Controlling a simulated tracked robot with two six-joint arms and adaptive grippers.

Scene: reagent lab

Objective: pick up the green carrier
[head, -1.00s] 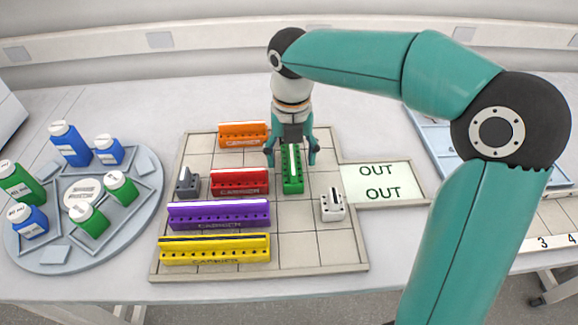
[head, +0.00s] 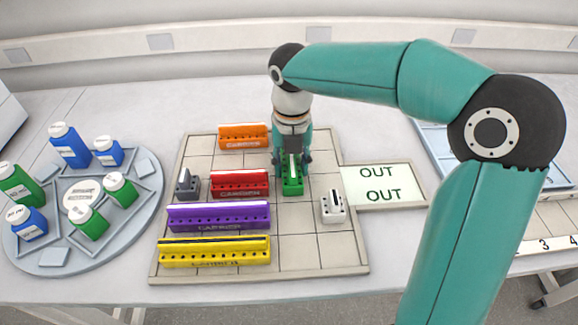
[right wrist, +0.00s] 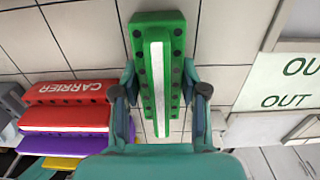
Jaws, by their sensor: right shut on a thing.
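The green carrier (head: 292,184) stands on the gridded tray (head: 310,245), its long side running away from me in the head view. My right gripper (head: 292,170) is over it from above, one finger on each side, shut on it. In the right wrist view the green carrier (right wrist: 158,70) lies between the two fingers of my right gripper (right wrist: 160,92), with its white strip and dark holes facing up. The far part of the carrier is hidden by the gripper in the head view. My left gripper is in neither view.
On the tray stand orange (head: 243,137), red (head: 239,184), purple (head: 218,216) and yellow (head: 215,251) carriers, a grey block (head: 187,184) and a white block (head: 332,207). The OUT pad (head: 378,184) is at right. A round bottle rack (head: 140,228) is at left.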

